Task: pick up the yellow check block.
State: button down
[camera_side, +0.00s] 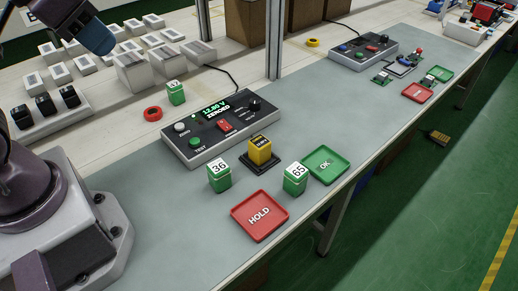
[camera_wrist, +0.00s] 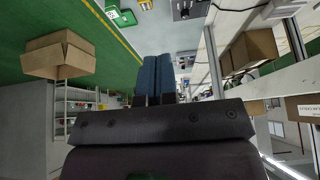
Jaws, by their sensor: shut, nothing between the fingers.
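The yellow check block (camera_side: 260,151) has a dark label on top and sits on a small black base (camera_side: 259,163) in front of the test box. My gripper (camera_side: 103,46) shows in the side view at the upper left, high up and well apart from the block. It also shows in the wrist view (camera_wrist: 157,59), where its two blue fingers lie together with nothing between them. I cannot make out the yellow block in the wrist view.
The test box (camera_side: 222,126) stands behind the block. Green blocks marked 36 (camera_side: 219,177) and 65 (camera_side: 296,178) flank it in front. A red HOLD tray (camera_side: 240,222) and green OK tray (camera_side: 345,168) lie nearby.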

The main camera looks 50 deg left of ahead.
dwell(0.4)
jog(key=shift+c, duration=2.4)
grip_release()
